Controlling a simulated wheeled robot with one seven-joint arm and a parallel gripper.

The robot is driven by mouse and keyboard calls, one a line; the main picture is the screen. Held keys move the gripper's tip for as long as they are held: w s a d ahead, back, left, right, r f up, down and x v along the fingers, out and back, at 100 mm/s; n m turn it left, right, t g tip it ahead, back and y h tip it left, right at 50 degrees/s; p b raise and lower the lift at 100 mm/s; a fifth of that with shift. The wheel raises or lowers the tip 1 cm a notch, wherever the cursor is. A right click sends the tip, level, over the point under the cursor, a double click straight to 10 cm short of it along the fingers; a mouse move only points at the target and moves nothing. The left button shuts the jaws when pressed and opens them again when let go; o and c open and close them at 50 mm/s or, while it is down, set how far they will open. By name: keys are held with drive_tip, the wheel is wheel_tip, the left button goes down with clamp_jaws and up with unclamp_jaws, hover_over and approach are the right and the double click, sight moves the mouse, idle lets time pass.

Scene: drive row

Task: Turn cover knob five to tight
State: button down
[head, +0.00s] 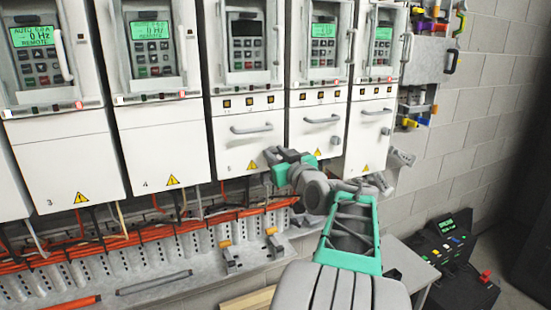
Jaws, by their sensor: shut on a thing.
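The drive five cover (235,140) is the white panel in the middle, with a bar handle (251,128) and a dark display above it. My gripper (270,157) is at the lower right of this cover, its jaws shut on cover knob five. The jaws hide the knob, so its angle and whether it is tight cannot be seen. My arm reaches in from the lower right.
The drive six cover (314,122) and the cover to its right (368,125) carry similar handles and small grey knobs. Orange cables (130,238) run along a perforated tray below. A dark case (450,240) stands at the lower right.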

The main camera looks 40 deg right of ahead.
drive_tip(key=m+b, duration=0.2)
drive_tip(key=m, duration=0.1)
drive_tip(key=shift+f, duration=0.1)
drive_tip(key=m+b, duration=0.1)
drive_tip(key=m, duration=0.4)
drive_tip(key=shift+b, duration=0.3)
drive_tip(key=m, duration=0.4)
drive_tip(key=shift+d, duration=0.1)
drive_tip(key=shift+m+p, duration=0.3)
drive_tip(key=shift+m, duration=1.6)
drive_tip(key=c, duration=1.1)
unclamp_jaws()
drive_tip(key=shift+c, duration=0.2)
drive_tip(key=b+v, duration=0.2)
drive_tip(key=v, duration=0.6)
